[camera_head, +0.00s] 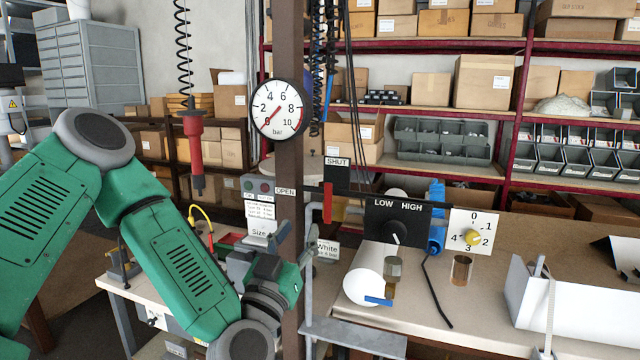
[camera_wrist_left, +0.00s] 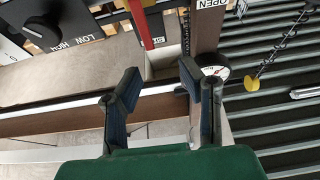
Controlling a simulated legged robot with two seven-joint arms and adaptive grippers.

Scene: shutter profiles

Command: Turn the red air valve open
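The red air valve handle (camera_head: 327,203) hangs straight down below the SHUT label (camera_head: 337,161), to the right of the brown post. The OPEN label (camera_head: 285,191) is to its left on the post. In the left wrist view the red handle (camera_wrist_left: 140,22) shows at the top, with the OPEN label (camera_wrist_left: 211,4) to its right. My left gripper (camera_head: 264,248) is lower and left of the handle, partly hidden by its own wrist. In the left wrist view its two fingers (camera_wrist_left: 158,80) are spread apart with nothing between them, and the handle is beyond the tips. My right gripper is not in view.
A black LOW/HIGH knob panel (camera_head: 394,222) and a white numbered dial (camera_head: 470,232) stand right of the handle. A red tool (camera_head: 194,140) hangs on a coiled cord at left.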

